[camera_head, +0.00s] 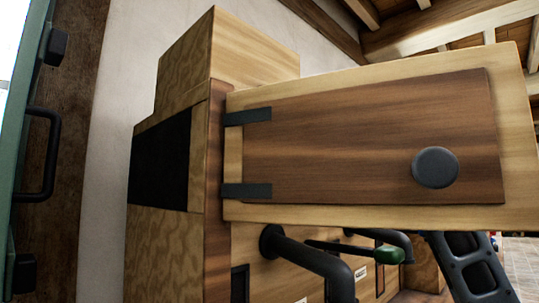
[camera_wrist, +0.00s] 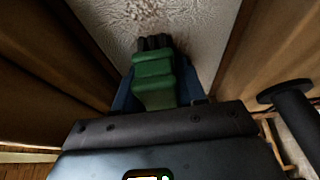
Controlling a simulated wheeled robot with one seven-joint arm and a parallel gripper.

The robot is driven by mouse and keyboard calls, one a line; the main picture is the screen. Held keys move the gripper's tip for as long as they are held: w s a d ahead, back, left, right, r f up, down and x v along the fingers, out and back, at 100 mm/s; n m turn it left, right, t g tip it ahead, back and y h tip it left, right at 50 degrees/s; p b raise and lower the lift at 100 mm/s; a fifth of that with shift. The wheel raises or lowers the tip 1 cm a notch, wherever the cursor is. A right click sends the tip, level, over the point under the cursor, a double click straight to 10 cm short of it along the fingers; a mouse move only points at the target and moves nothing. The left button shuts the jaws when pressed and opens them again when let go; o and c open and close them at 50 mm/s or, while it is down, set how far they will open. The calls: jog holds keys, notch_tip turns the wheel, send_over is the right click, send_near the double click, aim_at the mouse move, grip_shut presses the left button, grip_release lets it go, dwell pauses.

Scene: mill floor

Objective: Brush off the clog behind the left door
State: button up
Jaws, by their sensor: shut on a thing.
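My gripper (camera_wrist: 153,95) is shut on a green brush (camera_wrist: 153,72), with its blue fingers on either side. The brush's dark bristles (camera_wrist: 154,43) point away from me at a pale, speckled surface (camera_wrist: 205,35). A rough, lumpy whitish patch (camera_wrist: 138,12) shows beyond the bristles and looks like the clog. I cannot tell whether the bristles touch it. In the head view a wooden door (camera_head: 370,140) with a round dark knob (camera_head: 435,167) stands swung open on two dark hinges.
Brown wooden sides (camera_wrist: 50,75) flank the brush in the wrist view. A dark pipe (camera_wrist: 292,108) is close on the right. Below the door are a bent black pipe (camera_head: 315,262) and a dark rod with a green end (camera_head: 388,256). A green door with a handle (camera_head: 45,155) is far left.

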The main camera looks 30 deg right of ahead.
jog(key=shift+w+d+f, duration=0.1)
jog(key=shift+w+d, duration=0.25)
jog(key=shift+d, duration=0.65)
jog(key=shift+w+d+f, duration=0.1)
jog(key=shift+w+d, duration=0.25)
jog(key=shift+d, duration=0.6)
jog(key=shift+w+d+f, duration=0.1)
jog(key=shift+w+d, duration=0.25)
jog(key=shift+d, duration=0.65)
jog(key=shift+w+d, duration=0.2)
jog(key=shift+d, duration=0.5)
jog(key=shift+w+d, duration=0.15)
jog(key=shift+d, duration=0.55)
jog(key=shift+s+a, duration=0.1)
jog(key=shift+a, duration=0.05)
